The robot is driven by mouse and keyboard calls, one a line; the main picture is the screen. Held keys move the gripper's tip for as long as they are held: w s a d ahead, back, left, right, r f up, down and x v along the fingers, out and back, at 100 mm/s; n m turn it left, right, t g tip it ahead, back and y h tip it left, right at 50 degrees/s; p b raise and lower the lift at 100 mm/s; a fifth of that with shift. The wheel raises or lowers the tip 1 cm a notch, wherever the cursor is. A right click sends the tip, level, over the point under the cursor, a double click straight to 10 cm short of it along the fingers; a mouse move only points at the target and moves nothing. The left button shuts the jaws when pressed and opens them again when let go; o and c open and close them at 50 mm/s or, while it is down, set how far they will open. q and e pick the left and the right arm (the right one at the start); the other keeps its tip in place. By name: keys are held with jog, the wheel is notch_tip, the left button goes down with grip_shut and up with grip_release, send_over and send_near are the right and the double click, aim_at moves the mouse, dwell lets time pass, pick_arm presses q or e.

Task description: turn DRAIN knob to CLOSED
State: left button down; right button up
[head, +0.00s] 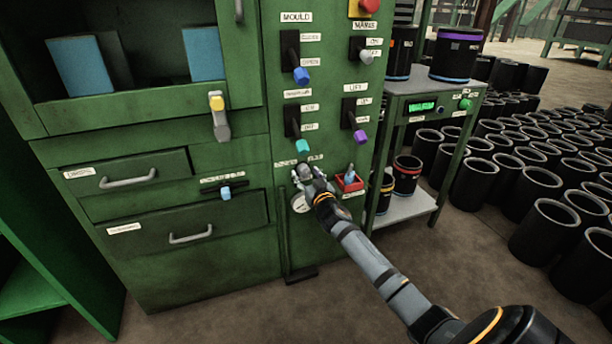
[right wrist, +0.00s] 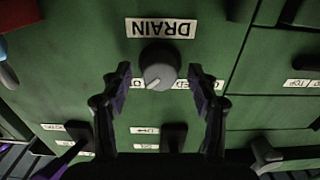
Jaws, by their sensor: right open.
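The DRAIN knob (right wrist: 159,66) is a round grey knob with a pale pointer line, on the green panel below an upside-down DRAIN label (right wrist: 160,28) in the right wrist view. The pointer line runs toward the lower left of that picture. Small white position labels beside it are partly hidden by the fingers and knob. My right gripper (right wrist: 160,80) is open, with one dark finger on each side of the knob and gaps visible between. In the head view my right gripper (head: 309,181) is at the panel and largely hides the knob. My left gripper is not in view.
Levers with a teal grip (head: 302,146) and a purple grip (head: 360,136) stick out above. A side table (head: 433,87) stands to the right.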

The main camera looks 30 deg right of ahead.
jog(key=shift+w, duration=0.15)
jog(key=c, duration=1.2)
jog(key=shift+o, duration=0.2)
